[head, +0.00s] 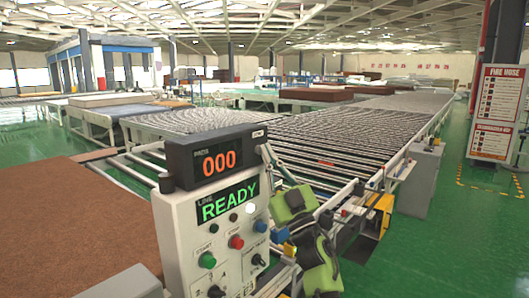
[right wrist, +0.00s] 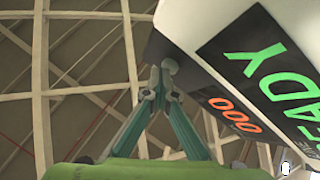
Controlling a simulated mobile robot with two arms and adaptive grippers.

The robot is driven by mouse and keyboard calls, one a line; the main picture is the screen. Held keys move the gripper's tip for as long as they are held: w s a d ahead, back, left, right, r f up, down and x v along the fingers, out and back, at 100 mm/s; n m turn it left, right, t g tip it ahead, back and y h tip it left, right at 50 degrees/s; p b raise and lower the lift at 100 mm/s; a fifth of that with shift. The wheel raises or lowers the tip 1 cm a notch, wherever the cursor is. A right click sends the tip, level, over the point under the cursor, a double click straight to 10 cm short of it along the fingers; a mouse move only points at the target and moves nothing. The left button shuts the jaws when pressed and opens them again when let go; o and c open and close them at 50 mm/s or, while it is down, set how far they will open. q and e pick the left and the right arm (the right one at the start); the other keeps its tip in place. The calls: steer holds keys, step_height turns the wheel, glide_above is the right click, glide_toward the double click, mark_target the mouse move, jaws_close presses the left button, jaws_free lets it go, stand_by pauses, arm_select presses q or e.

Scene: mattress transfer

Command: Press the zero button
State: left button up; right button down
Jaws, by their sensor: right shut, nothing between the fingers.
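A white control panel (head: 180,236) stands in the front middle of the head view. Its upper counter display (head: 220,162) reads 000 in orange, and its lower screen (head: 229,201) reads READY in green. A green button (head: 207,260), a red button (head: 236,242) and a pale lit button (head: 250,208) show on its face. I cannot tell which one is the zero button. My right gripper (head: 267,153) is shut and empty, with its fingertips by the right side of the counter display. In the right wrist view, its teal fingers (right wrist: 165,68) meet beside the panel. My left gripper is out of view.
A roller conveyor (head: 350,135) runs back behind the panel. A brown mattress-like slab (head: 75,225) lies at the left. A fire hose sign (head: 498,108) stands at the right. Green floor (head: 440,240) is clear at the right front.

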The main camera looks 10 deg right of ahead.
steer(key=shift+s+d+p, duration=0.7)
steer(key=shift+s+p, duration=0.15)
steer(key=shift+s, duration=0.15)
steer(key=shift+d, duration=0.1)
steer(key=s+d+p, duration=0.1)
steer(key=s, duration=0.1)
steer(key=s+d+p, duration=0.1)
steer(key=s+d, duration=0.1)
steer(key=shift+p, duration=0.4)
steer(key=shift+f, duration=0.1)
